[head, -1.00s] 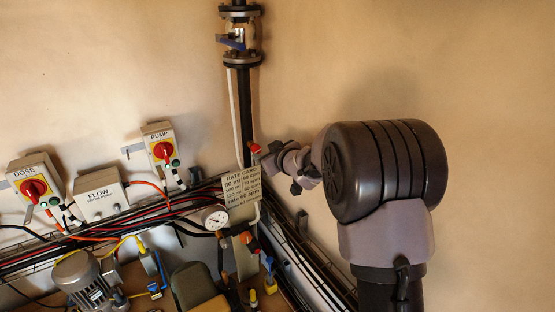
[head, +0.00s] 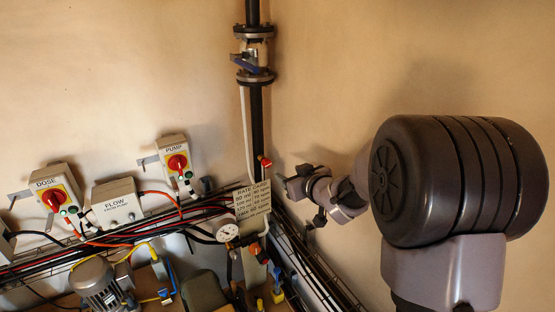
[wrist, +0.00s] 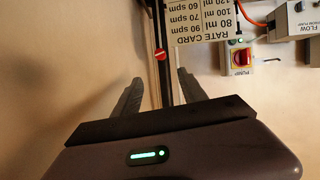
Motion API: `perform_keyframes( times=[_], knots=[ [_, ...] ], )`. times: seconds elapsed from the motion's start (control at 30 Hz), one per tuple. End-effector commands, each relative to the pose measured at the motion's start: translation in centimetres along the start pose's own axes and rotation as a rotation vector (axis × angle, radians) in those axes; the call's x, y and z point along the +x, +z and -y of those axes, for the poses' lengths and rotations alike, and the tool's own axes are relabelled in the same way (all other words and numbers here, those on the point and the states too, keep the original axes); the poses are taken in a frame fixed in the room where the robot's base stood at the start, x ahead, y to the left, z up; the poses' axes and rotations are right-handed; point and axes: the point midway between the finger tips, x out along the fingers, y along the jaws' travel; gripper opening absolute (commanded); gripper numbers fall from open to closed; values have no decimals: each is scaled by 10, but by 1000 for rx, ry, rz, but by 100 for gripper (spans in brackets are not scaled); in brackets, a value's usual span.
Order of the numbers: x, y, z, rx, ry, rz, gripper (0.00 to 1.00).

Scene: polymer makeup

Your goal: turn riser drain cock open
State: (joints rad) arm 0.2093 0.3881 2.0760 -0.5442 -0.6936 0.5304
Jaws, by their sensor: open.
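The small red-handled cock (head: 265,162) sits on the black riser pipe (head: 257,120) near the wall corner, just above the rate card; I take it for the riser drain cock. In the wrist view the red handle (wrist: 161,54) shows just beyond and between my fingertips, with the picture upside down. My gripper (head: 288,180) is to the right of and slightly below the cock in the head view, apart from it. In the wrist view my gripper (wrist: 159,82) has its two fingers spread wide with nothing between them.
A blue-lever valve (head: 250,65) is higher on the riser. The rate card (head: 252,199) and a gauge (head: 227,231) are below the cock. The PUMP switch box (head: 175,161) is to the left. Cable trays run along the walls. The right wall is bare.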

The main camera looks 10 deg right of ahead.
Motion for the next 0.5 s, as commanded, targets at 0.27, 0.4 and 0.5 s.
perform_keyframes(
  times=[0.27, 0.4, 0.5],
  knots=[
    [66, 3, 1, 0, -2, 2, 50],
    [101, 3, 1, -1, -2, 2, 50],
    [124, 3, 1, -1, -2, 2, 50]
  ],
)
